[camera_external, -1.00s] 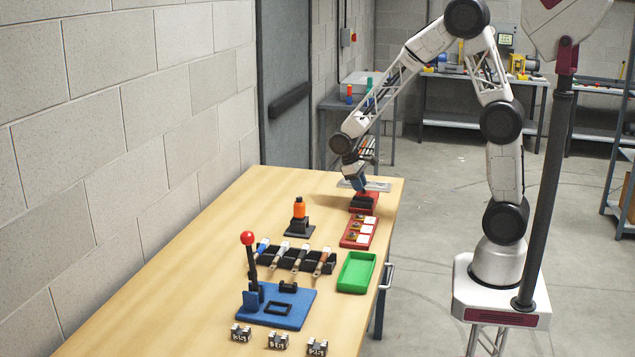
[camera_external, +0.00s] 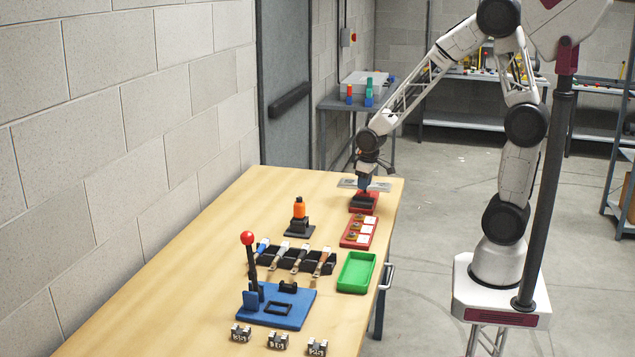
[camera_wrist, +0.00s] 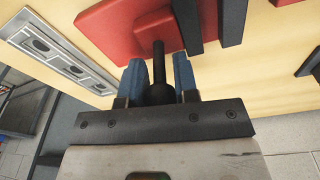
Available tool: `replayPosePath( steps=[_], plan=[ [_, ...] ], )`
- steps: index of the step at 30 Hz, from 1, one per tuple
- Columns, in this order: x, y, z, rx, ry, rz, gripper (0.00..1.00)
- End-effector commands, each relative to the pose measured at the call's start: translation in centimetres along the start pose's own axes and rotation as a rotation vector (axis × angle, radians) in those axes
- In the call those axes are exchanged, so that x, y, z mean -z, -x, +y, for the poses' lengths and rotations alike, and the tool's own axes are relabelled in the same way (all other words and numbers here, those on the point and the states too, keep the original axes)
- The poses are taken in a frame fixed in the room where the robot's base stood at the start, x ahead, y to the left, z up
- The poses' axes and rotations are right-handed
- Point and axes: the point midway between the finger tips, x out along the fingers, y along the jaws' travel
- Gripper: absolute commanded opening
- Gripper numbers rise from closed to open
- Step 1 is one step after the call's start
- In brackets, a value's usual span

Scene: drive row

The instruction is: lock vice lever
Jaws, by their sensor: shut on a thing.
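The red vice (camera_external: 362,203) with dark jaws sits at the far right end of the wooden table. In the wrist view the red vice body (camera_wrist: 110,25) is at the top, with two black jaw bars to the right. Its lever (camera_wrist: 158,62) is a short dark rod with a rounded end. My gripper (camera_wrist: 160,75) has its two blue fingers on either side of the lever and is shut on it. In the external view my gripper (camera_external: 365,184) is just above the vice, and the lever is hidden there.
A grey metal plate (camera_external: 380,187) with round recesses lies by the vice; it also shows in the wrist view (camera_wrist: 60,58). A red tray (camera_external: 347,238) with small parts stands in front of the vice. A green bin (camera_external: 344,284) is nearer the camera.

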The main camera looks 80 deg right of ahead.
Motion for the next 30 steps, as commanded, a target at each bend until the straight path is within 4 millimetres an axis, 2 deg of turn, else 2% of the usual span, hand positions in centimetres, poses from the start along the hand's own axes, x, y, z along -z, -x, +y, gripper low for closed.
replayPosePath(
  steps=[30],
  plan=[
    [-0.97, 0.16, 0.20, 0.047, -0.011, 0.240, 0.00]
  ],
)
